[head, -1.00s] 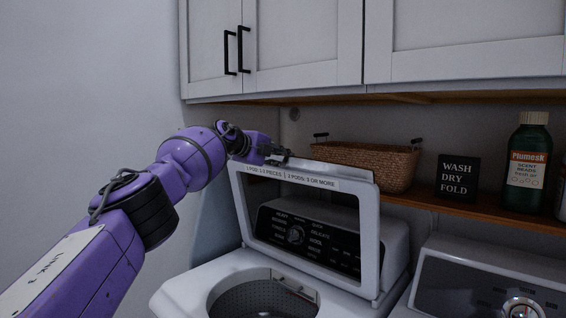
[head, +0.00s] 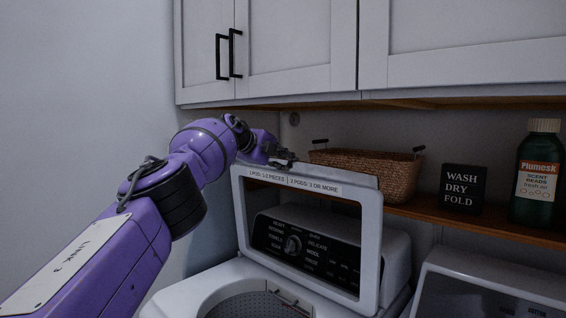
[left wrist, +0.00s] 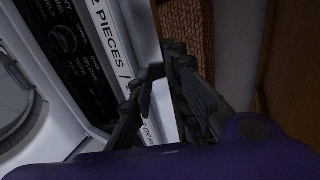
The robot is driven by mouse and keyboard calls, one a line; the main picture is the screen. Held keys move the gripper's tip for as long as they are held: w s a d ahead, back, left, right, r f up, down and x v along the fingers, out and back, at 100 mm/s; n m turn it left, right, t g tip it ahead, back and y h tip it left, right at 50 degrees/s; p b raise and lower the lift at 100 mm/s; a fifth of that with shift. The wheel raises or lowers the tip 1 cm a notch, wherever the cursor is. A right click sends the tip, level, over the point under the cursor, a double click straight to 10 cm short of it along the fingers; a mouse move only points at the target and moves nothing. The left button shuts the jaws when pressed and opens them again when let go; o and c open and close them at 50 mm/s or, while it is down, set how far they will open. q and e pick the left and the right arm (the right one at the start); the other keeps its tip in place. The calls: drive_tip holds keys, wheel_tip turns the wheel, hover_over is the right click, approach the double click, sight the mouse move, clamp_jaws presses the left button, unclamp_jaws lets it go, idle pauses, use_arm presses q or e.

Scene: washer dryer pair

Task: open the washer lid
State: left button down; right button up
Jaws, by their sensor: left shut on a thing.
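The washer lid (head: 370,245) stands raised, nearly upright, in the head view, with a label strip along its top edge and a window showing the dark control panel behind. My left gripper (head: 287,162) is at the top edge of the lid, shut on it. In the left wrist view the two fingers (left wrist: 158,85) lie on either side of the lid's edge (left wrist: 143,45). The washer (head: 215,285) has its round drum opening uncovered below the lid. My right gripper is in neither view.
Behind the lid, a wooden shelf (head: 430,212) holds a wicker basket (head: 375,172), a black sign (head: 462,188) and a green bottle (head: 537,175). White cabinets (head: 290,50) hang above. A second appliance (head: 500,280) stands at the right. A bare wall is at the left.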

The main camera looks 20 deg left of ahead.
use_arm(q)
drive_tip(key=c, duration=2)
unclamp_jaws()
drive_tip(key=shift+d+f, duration=0.25)
drive_tip(key=shift+f, duration=0.35)
drive_tip(key=shift+c, duration=0.2)
drive_tip(key=shift+o, duration=1)
drive_tip(key=shift+w, duration=0.15)
drive_tip(key=shift+r, duration=0.1)
drive_tip(key=shift+r, duration=0.1)
drive_tip(key=shift+a+r, duration=0.15)
drive_tip(key=shift+a, duration=0.05)
drive_tip(key=shift+s+a+r, duration=0.25)
drive_tip(key=shift+s+r, duration=0.05)
drive_tip(key=shift+s, duration=0.05)
drive_tip(key=v, duration=1)
drive_tip(key=shift+s+d, duration=0.2)
drive_tip(key=shift+s, duration=0.25)
